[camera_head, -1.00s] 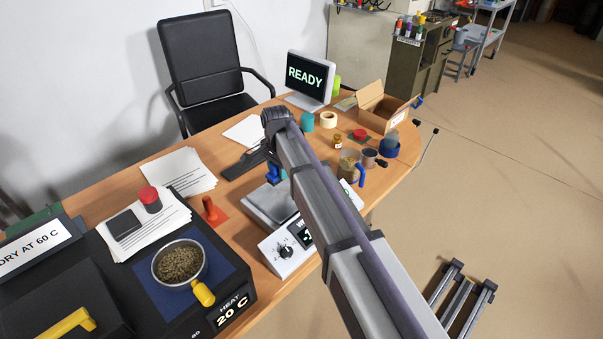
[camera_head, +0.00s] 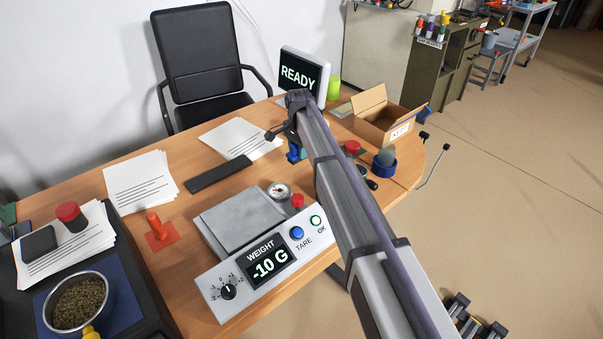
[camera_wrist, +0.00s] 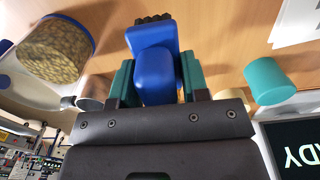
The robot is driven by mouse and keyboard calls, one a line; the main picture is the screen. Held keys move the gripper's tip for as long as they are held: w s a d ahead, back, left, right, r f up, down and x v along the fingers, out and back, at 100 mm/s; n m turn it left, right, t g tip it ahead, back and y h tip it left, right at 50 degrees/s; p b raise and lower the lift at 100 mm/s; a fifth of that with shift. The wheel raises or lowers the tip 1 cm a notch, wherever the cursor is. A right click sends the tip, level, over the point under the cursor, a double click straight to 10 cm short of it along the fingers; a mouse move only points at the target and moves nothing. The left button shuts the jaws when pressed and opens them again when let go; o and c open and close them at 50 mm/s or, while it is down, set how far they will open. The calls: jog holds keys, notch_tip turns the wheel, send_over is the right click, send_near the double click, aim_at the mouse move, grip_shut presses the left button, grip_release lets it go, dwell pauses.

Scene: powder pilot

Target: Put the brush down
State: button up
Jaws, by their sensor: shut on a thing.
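The brush (camera_wrist: 152,38) has a blue body and short dark bristles. In the wrist view it sits between the teal fingers of my gripper (camera_wrist: 155,82), which is shut on it, bristles pointing away from the wrist. In the head view my gripper (camera_head: 290,138) is over the far part of the desk, and the blue of the brush (camera_head: 294,153) shows below it. My arm covers part of that area. I cannot tell whether the brush touches the desk top (camera_head: 205,158).
A black keyboard (camera_head: 218,174), papers (camera_head: 240,139) and a READY monitor (camera_head: 300,75) are around the gripper. The wrist view shows a pellet-filled jar (camera_wrist: 55,50) and a teal cylinder (camera_wrist: 268,80).

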aim_at(300, 173)
jog(key=shift+f+b, duration=2.45)
jog(key=shift+f, duration=1)
jog(key=o, duration=0.9)
jog(key=shift+r, duration=0.1)
notch_tip(300, 173, up, 13)
jog(key=p, duration=1.3)
jog(key=shift+f, duration=0.25)
jog(key=shift+f, duration=0.1)
jog(key=shift+s+d+r+n+p, duration=0.4)
jog(key=shift+s+d+n, duration=1.15)
jog(key=shift+s+d, duration=3.25)
jog(key=shift+s+d+r+n+p, duration=0.35)
jog(key=shift+s+d+n, duration=1.85)
jog(key=shift+s, duration=4.5)
jog(key=shift+s+d+r+n+p, duration=0.25)
jog(key=shift+s+d+r+n, duration=0.5)
jog(key=shift+s+d, duration=4.3)
